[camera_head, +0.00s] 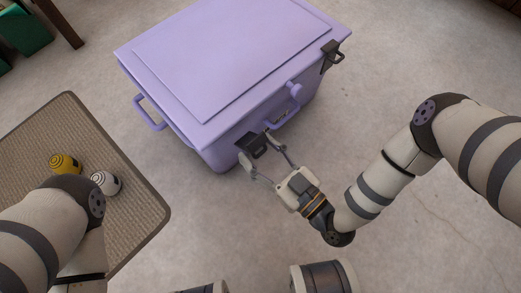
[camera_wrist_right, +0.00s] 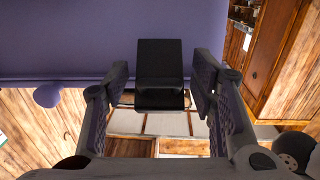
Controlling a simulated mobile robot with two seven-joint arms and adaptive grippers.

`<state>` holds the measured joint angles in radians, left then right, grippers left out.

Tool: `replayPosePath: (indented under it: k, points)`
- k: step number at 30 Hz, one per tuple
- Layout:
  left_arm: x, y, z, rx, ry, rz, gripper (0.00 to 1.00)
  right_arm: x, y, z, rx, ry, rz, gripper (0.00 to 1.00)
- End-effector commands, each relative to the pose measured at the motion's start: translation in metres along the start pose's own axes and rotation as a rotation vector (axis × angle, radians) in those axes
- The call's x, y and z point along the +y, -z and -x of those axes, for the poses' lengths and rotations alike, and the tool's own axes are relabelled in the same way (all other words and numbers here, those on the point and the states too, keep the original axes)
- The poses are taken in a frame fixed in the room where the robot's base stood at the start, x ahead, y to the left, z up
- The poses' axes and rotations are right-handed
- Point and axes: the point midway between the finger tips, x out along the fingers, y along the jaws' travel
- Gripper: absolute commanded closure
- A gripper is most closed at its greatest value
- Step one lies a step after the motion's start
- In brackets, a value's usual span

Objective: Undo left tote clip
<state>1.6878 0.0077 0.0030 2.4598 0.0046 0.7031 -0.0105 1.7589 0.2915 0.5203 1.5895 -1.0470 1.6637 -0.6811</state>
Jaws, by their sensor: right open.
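A lidded purple tote (camera_head: 230,60) stands on the floor in the head view. Its left clip (camera_head: 252,145), black, sits at the front lid edge near the left corner. A second black clip (camera_head: 331,54) is at the right corner. My right gripper (camera_head: 259,152) is open, with its fingers around the left clip. In the right wrist view the clip (camera_wrist_right: 159,72) lies between the two open fingers (camera_wrist_right: 160,90), with small gaps showing on both sides. My left arm comes in at the lower left of the head view; its gripper is out of sight.
A woven mat (camera_head: 75,118) lies at the left with a yellow striped object (camera_head: 65,163) and a white striped one (camera_head: 105,182) on it. The tote has a front handle (camera_head: 284,118) and a side handle (camera_head: 148,113). The floor at right is clear.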

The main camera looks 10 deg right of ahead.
Motion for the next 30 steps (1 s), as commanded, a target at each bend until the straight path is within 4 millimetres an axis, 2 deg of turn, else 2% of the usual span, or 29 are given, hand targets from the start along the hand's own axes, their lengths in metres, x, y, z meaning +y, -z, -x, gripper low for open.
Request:
replayPosePath:
  k: [7,14,19,24,30]
  points:
    - [0.000,0.000,0.000,-0.001,0.000,0.000,0.60,0.000,0.001,-0.002,0.000,0.000,0.000,0.49]
    - [0.000,0.000,0.000,-0.001,0.000,-0.001,0.60,0.000,0.000,-0.001,0.000,0.000,0.001,1.00]
    - [0.001,0.005,-0.004,-0.006,0.000,-0.002,0.60,0.000,-0.007,-0.001,0.033,-0.001,0.003,1.00]
    - [0.004,0.028,-0.017,-0.003,-0.003,-0.011,0.60,-0.001,-0.022,-0.001,0.258,0.001,0.006,1.00]
    - [0.004,0.024,-0.015,-0.007,-0.003,-0.010,0.60,0.000,-0.031,0.000,0.399,-0.001,0.006,1.00]
